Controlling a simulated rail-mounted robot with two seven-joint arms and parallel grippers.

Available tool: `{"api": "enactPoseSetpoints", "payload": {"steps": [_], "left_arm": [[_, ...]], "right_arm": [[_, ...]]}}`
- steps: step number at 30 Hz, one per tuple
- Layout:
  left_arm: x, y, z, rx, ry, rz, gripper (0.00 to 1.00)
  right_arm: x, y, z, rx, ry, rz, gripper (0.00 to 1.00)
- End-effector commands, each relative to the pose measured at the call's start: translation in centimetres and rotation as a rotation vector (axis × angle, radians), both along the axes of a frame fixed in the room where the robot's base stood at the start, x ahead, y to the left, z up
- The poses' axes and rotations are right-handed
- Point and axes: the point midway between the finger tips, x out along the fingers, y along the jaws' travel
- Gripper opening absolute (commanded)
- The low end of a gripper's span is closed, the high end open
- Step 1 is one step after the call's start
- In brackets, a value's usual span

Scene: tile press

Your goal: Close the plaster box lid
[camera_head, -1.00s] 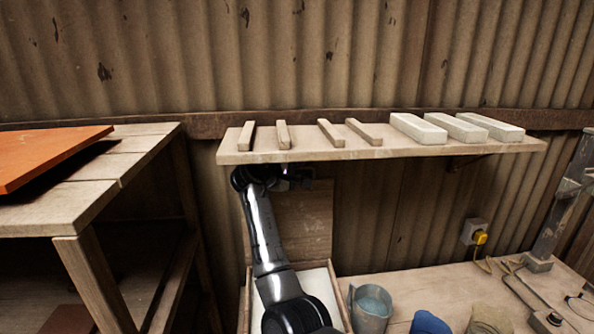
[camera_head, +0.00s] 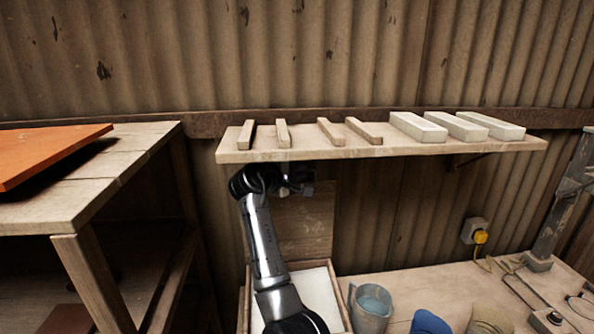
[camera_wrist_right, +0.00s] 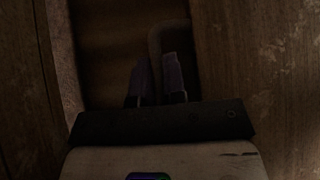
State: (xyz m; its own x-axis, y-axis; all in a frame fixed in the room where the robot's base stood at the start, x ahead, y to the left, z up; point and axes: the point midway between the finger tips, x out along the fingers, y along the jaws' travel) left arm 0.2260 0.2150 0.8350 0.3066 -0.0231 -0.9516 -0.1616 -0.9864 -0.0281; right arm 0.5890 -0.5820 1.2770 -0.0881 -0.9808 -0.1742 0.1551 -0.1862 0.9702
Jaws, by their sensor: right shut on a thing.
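The plaster box (camera_head: 338,298) stands on the workbench at the lower middle of the head view, with white plaster inside. Its wooden lid (camera_head: 313,225) stands raised at the box's back, below the shelf. My right arm crosses in front of the box and hides part of it. My right gripper (camera_head: 298,186) is at the lid's upper edge, just under the shelf. In the dark right wrist view, the fingers (camera_wrist_right: 157,80) are close together on what looks like the lid's handle (camera_wrist_right: 157,40). The exact contact is hard to see. My left gripper is not in view.
A wall shelf (camera_head: 300,150) with wooden strips and pale blocks hangs close above my right gripper. A grey jug (camera_head: 368,308) stands right of the box, and a blue thing (camera_head: 430,323) beyond it. A wooden table (camera_head: 140,150) with an orange board is at left.

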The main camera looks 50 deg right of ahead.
Motion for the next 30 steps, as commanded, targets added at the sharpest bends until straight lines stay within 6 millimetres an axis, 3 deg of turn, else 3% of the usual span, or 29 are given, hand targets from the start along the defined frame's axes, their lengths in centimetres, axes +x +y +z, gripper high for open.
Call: {"api": "enactPoseSetpoints", "payload": {"steps": [18, 30], "left_arm": [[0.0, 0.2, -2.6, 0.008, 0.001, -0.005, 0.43], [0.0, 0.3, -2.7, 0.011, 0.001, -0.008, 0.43]], "right_arm": [[-8.1, 8.6, -2.0, -0.297, -0.278, 0.001, 0.00], [-10.3, 10.8, -3.2, -0.295, -0.280, 0.000, 0.00]]}}
